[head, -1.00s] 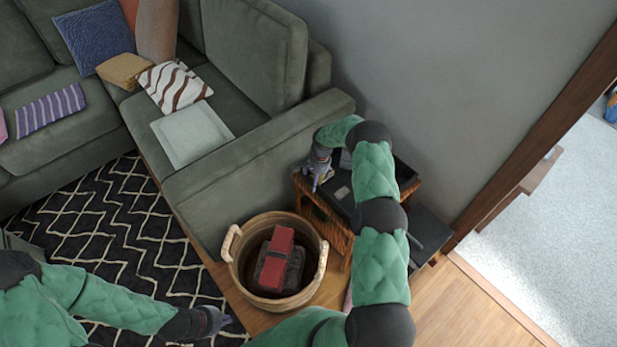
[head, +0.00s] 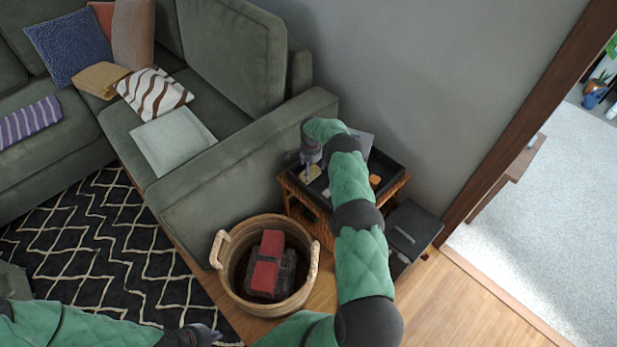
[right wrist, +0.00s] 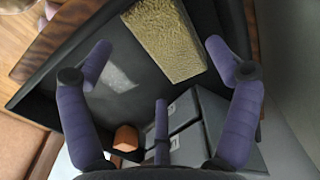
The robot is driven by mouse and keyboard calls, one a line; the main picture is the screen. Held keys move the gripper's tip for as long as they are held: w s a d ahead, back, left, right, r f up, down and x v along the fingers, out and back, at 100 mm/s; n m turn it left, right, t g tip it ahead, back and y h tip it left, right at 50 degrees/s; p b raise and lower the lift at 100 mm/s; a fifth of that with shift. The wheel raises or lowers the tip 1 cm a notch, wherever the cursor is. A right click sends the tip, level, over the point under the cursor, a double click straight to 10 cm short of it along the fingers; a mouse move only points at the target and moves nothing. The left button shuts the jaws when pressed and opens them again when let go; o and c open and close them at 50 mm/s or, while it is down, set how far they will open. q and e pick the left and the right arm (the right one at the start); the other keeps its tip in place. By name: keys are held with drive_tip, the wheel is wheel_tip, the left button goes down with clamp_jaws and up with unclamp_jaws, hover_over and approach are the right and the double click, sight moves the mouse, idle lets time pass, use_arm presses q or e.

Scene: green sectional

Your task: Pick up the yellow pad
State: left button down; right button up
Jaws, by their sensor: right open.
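The yellow pad (right wrist: 165,38) is a rough, sponge-like block lying in a dark tray (right wrist: 130,72). In the head view a bit of the pad (head: 315,174) shows at the tray's left side, below my right gripper (head: 309,168). In the right wrist view my right gripper (right wrist: 160,60) is open and empty. Its fingers point toward the pad, which lies beyond and between the fingertips; I cannot tell the exact gap. My left gripper (head: 206,335) is low at the bottom of the head view, and its jaws are unclear.
An orange block (right wrist: 126,138) and grey box-like items (right wrist: 188,115) are also in the tray. The tray sits on a wicker side table (head: 300,205) beside the sofa arm (head: 250,150). A basket (head: 226,268) holding a red-and-dark object (head: 267,262) stands in front.

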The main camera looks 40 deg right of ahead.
sight(311, 175)
wheel_tip(311, 175, down, 5)
drive_tip(key=b, duration=0.2)
drive_tip(key=shift+b, duration=0.35)
drive_tip(key=shift+c, duration=0.6)
drive_tip(key=c, duration=0.7)
wheel_tip(311, 175, up, 10)
drive_tip(key=p, duration=0.4)
